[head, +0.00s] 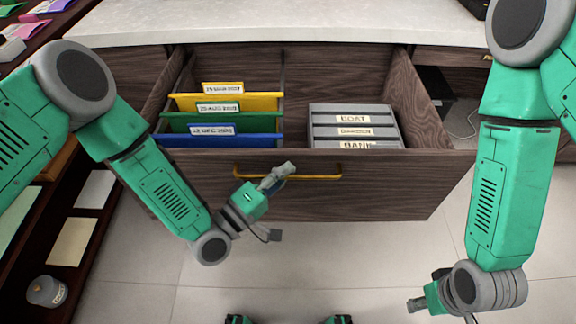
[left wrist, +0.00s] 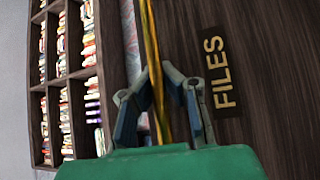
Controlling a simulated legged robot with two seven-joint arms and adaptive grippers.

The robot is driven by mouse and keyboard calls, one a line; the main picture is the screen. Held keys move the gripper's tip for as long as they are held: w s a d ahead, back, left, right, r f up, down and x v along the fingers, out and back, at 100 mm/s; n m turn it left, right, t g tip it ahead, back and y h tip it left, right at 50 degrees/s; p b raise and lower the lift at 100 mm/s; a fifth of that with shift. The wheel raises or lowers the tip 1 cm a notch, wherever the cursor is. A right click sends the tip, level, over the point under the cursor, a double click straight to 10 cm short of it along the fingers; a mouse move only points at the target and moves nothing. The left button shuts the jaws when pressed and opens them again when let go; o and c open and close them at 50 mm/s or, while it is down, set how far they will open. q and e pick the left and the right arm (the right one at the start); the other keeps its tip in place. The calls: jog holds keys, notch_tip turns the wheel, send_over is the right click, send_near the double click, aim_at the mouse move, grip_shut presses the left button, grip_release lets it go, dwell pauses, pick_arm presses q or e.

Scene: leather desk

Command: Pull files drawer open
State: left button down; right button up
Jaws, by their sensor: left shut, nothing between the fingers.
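The files drawer (head: 380,190) is dark wood and stands well out from the desk, its inside in view. Its yellow bar handle (head: 320,177) runs across the front panel. In the left wrist view the handle (left wrist: 151,40) runs up the picture beside a FILES label (left wrist: 219,72). My left gripper (head: 287,170) is at the handle, which lines up with its fingers. The gripper is shut with nothing held; I cannot tell whether it touches the handle. My right gripper (head: 418,304) is low at the right, away from the drawer; its finger opening is too small to tell.
Yellow, green and blue folders (head: 262,141) stand in the drawer's left part. A grey labelled organizer (head: 390,133) sits in its right part. The pale desktop (head: 290,22) lies behind. A dark shelf unit (head: 25,245) stands at left. Tiled floor is clear below the drawer.

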pick_arm(q)
jog(key=shift+a+f, duration=0.35)
jog(key=shift+f, duration=0.1)
jog(key=c, duration=1.9)
grip_release()
jog(key=shift+w+a, duration=0.1)
pick_arm(e)
jog(key=shift+w+a, duration=0.1)
jog(key=shift+a, duration=0.1)
pick_arm(q)
jog(key=shift+r, duration=0.2)
pick_arm(e)
jog(key=shift+a, duration=0.1)
jog(key=shift+r, duration=0.1)
pick_arm(q)
jog(key=v, duration=1.2)
jog(key=shift+f, duration=0.15)
pick_arm(e)
jog(key=shift+d, duration=0.2)
